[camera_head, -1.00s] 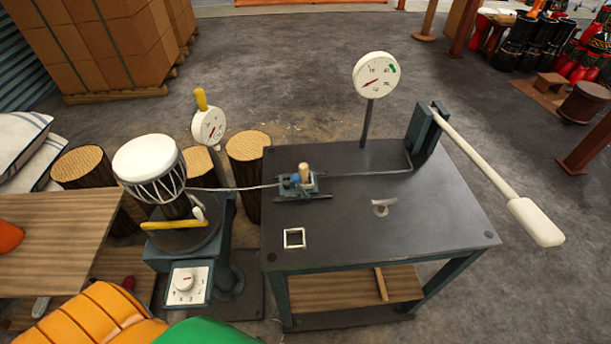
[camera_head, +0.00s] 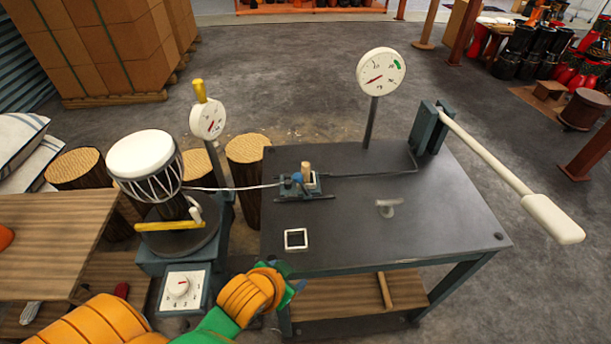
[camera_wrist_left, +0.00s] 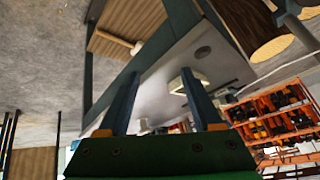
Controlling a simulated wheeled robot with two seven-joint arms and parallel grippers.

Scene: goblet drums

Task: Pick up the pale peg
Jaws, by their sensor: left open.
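A pale wooden peg (camera_head: 306,169) stands upright in a small clamp (camera_head: 299,186) on the dark bench top (camera_head: 350,220). My left gripper (camera_head: 287,275) is at the bench's front left corner, well short of the peg and apart from it. In the left wrist view my left gripper (camera_wrist_left: 160,73) has its two fingers spread with nothing held between them. My right gripper is in neither view.
A white square frame (camera_head: 296,239) lies near the bench's front left. A long white-handled lever (camera_head: 490,160) rises on the right, beside a dial (camera_head: 381,71). A drum (camera_head: 145,165) stands on the left.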

